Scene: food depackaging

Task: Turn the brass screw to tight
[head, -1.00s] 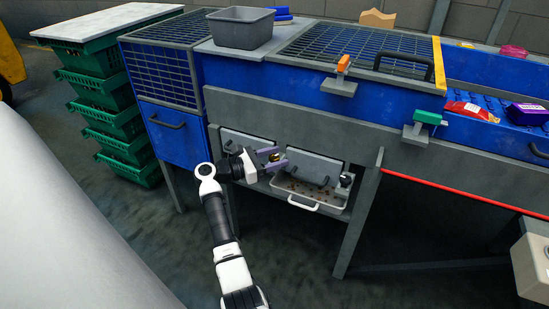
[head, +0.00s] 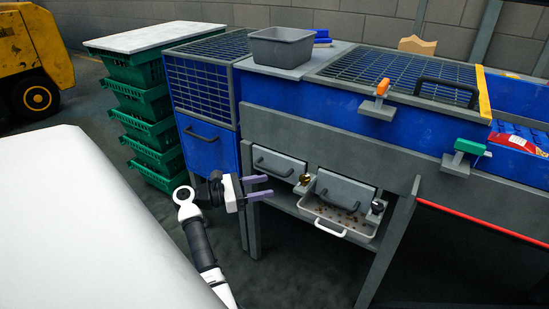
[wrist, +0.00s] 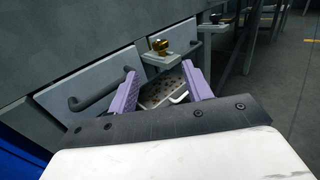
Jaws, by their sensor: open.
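The brass screw (head: 305,179) is a small gold knob on a grey bracket between the two grey drawer flaps under the blue machine. It also shows in the wrist view (wrist: 159,45), upright on its bracket beyond my fingers. My gripper (head: 268,187) is open and empty, with its purple fingers left of the screw and apart from it. In the wrist view my gripper (wrist: 159,72) points toward the screw, with a gap between the fingertips and it. Which way the screw is turned cannot be told.
A pale tray (head: 337,218) with brown crumbs sits under the right flap (head: 345,191). The left flap (head: 278,163) has a dark handle. A second knob (head: 377,207) is at the right. Green crates (head: 142,102) stand at the left. Open floor lies in front.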

